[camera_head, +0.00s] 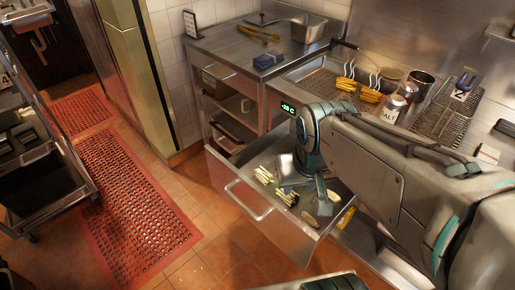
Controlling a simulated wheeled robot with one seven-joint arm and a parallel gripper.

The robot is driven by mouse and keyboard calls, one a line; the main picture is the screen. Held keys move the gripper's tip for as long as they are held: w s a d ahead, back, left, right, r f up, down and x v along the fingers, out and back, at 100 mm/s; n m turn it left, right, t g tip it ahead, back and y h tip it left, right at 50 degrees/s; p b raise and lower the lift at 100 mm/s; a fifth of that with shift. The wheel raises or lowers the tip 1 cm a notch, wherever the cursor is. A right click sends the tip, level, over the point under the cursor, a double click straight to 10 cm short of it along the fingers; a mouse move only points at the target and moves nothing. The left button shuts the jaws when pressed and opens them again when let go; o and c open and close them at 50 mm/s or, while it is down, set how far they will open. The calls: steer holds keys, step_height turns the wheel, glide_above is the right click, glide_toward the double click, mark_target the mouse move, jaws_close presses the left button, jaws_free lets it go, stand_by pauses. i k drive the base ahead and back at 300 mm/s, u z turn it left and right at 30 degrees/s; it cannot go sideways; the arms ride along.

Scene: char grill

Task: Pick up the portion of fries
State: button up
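An open metal drawer (243,208) below the counter holds pale yellow fries in small groups. One portion of fries (263,175) lies toward the left of the drawer. A second portion of fries (286,197) lies to its right and nearer the front. A single pale, longish piece (309,219) lies near the front right. My gripper (318,208) reaches down into the drawer, just right of the second portion. Its fingers are small and partly hidden by the wrist, so I cannot tell their opening or whether they touch anything.
Yellow-handled fry baskets (346,83), a salt can (394,108) and a dark metal container (421,84) stand on the counter behind my arm. A blue box (268,60) sits on the left counter. A shelf cart (45,165) stands left. The red mat (130,190) is clear.

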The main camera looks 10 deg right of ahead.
mark_target(262, 175)
steer(key=u, duration=1.35)
steer(key=i, duration=3)
steer(key=z, duration=4.45)
steer(key=i, duration=0.3)
steer(key=u, duration=0.1)
